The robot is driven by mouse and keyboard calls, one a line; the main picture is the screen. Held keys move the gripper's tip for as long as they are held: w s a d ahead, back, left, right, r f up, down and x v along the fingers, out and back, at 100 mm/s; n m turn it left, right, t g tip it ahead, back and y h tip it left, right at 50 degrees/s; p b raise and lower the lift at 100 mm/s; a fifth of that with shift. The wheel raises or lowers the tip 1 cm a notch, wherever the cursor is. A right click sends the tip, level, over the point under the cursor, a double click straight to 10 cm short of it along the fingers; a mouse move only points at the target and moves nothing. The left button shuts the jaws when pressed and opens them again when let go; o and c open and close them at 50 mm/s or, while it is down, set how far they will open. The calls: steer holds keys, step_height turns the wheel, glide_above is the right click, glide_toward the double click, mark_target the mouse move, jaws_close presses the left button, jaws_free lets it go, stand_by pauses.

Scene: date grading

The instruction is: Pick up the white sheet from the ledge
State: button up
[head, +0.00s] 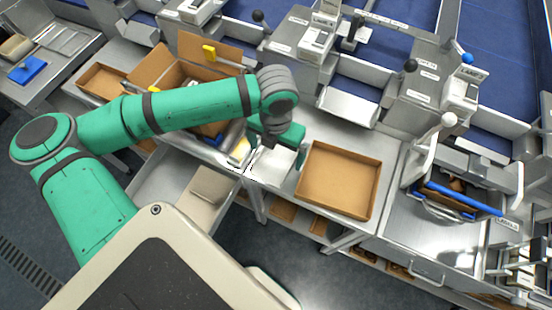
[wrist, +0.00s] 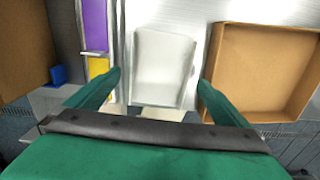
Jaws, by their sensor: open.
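A white sheet (wrist: 163,66) lies on the metal ledge (wrist: 207,14) in the wrist view, with its near end toward the ledge's front edge. It also shows in the head view (head: 273,166), partly hidden by my gripper. My gripper (wrist: 161,79) is open, with one finger to the left of the sheet and one to the right. Nothing is held between the fingers. In the head view my gripper (head: 275,146) is over the far part of the sheet. I cannot tell its exact height above the ledge.
A shallow, empty cardboard tray (head: 338,180) stands right of the sheet, close to my right finger. To the left are purple (wrist: 95,25) and yellow (wrist: 98,66) pieces and a cardboard box (head: 160,66). An open metal drawer (head: 160,190) juts out below the ledge.

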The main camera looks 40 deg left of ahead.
steer(key=shift+f, duration=1.05)
steer(key=c, duration=1.1)
steer(key=shift+r, duration=0.1)
